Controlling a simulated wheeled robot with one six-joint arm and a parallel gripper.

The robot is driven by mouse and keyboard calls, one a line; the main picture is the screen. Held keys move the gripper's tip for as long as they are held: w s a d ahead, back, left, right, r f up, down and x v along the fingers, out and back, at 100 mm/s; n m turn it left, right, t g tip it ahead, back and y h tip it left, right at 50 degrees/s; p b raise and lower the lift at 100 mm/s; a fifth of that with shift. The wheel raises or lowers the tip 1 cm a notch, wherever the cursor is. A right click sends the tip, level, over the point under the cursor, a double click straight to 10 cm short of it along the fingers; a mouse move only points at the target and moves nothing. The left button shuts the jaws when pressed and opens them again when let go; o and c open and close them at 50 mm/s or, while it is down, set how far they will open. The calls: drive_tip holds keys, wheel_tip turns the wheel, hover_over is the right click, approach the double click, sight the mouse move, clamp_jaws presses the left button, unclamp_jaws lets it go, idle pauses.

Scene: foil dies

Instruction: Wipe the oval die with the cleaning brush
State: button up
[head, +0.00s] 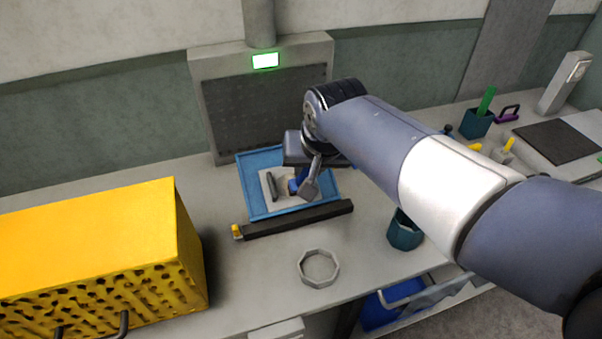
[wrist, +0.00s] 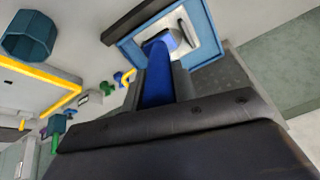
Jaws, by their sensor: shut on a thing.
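My gripper (head: 306,184) is shut on the blue cleaning brush (head: 295,185), over the blue tray (head: 258,208). In the wrist view the brush (wrist: 157,80) stands out between the jaws, its far end at the pale plate in the tray (wrist: 133,57). A pale plate (head: 267,190) lies in the tray and carries a dark bar (head: 272,187). I cannot make out an oval outline on it, as the gripper and brush cover part of it. I cannot tell whether the brush touches the plate.
A dark bar with a yellow end (head: 295,220) lies along the tray's front. A grey hood (head: 262,105) stands behind. A large yellow box (head: 90,240) is at left. A pale ring (head: 319,282) and teal cup (head: 404,234) stand in front; another teal cup (head: 474,125) is at right.

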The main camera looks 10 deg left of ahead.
drive_tip(key=shift+b+x, duration=1.8)
drive_tip(key=shift+x, duration=1.5)
drive_tip(key=shift+b+x, duration=0.6)
drive_tip(key=shift+x, duration=0.55)
drive_tip(key=shift+r, duration=0.15)
drive_tip(key=shift+w+a+r+p, duration=0.3)
drive_tip(key=shift+w+r+p, duration=0.1)
drive_tip(key=shift+w+p, duration=0.2)
drive_tip(key=shift+w+a+r+p, duration=0.25)
drive_tip(key=shift+w+r+p, duration=0.15)
drive_tip(key=shift+w+p, duration=0.15)
drive_tip(key=shift+w+a+r+p, duration=0.85)
drive_tip(key=shift+w+p, duration=0.5)
drive_tip(key=shift+w, duration=0.35)
drive_tip(key=shift+s+d+f+b, duration=0.55)
drive_tip(key=shift+s+b, duration=0.2)
drive_tip(key=shift+s, duration=0.2)
drive_tip(key=shift+s+d+f+b, duration=0.4)
drive_tip(key=shift+s+f+b, duration=0.35)
drive_tip(key=shift+s, duration=0.25)
drive_tip(key=shift+s+d+f+b, duration=0.55)
drive_tip(key=shift+s+b, duration=0.25)
drive_tip(key=shift+s, duration=0.15)
drive_tip(key=shift+r, duration=0.1)
